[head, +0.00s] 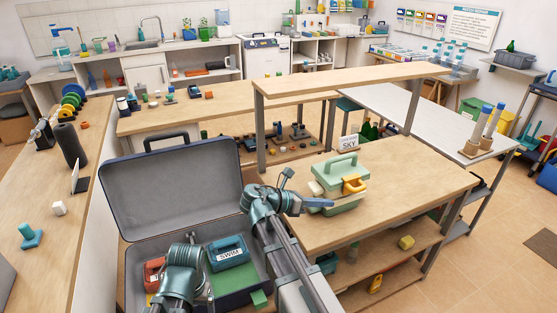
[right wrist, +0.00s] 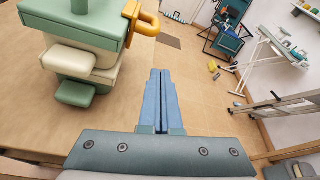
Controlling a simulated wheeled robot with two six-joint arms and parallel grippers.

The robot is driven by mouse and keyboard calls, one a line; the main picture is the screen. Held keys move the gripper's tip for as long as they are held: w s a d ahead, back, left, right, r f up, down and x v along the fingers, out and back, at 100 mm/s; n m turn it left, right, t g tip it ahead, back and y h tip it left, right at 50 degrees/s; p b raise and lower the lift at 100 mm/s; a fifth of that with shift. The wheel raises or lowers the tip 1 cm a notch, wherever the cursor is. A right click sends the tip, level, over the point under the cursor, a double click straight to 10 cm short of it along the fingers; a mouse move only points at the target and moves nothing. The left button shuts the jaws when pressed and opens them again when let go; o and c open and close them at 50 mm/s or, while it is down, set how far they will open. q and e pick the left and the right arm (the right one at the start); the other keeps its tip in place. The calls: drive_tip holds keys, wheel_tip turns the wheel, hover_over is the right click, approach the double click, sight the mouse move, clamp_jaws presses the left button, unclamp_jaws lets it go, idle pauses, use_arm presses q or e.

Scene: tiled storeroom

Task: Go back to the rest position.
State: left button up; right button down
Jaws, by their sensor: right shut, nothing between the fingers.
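My right gripper (head: 322,203) is shut and empty, in front of the green toolbox on the wooden table. In the right wrist view its blue fingers (right wrist: 161,100) lie together with nothing between them. The green toolbox (head: 340,168), with a yellow padlock-shaped part (head: 354,185), stands beside the fingers; it also shows at the upper left of the right wrist view (right wrist: 85,25). My left arm shows at the bottom of the head view, over the open case, but I cannot make out its gripper's fingers.
An open grey case (head: 172,187) holds a teal box marked SWIM (head: 229,253) and a red box (head: 154,273). The wooden table (head: 400,190) has a raised shelf (head: 350,80) and a SKY sign (head: 349,143).

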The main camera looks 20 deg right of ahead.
drive_tip(key=s+a+f+m+y+p, duration=0.1)
drive_tip(key=s+a+m+y+p, duration=0.3)
drive_tip(key=a, duration=0.5)
drive_tip(key=s+a+f+m+y+p, duration=0.1)
drive_tip(key=s+a+m+y+p, duration=0.2)
drive_tip(key=a+m, duration=0.4)
drive_tip(key=s+a+f+m+y+p, duration=0.1)
drive_tip(key=s+a+m+y+p, duration=0.3)
drive_tip(key=a, duration=0.9)
drive_tip(key=shift+s+a+m+y+p, duration=0.15)
drive_tip(key=shift+s+m+y+p, duration=0.2)
drive_tip(key=shift+s+m+y, duration=0.8)
drive_tip(key=shift+f, duration=0.1)
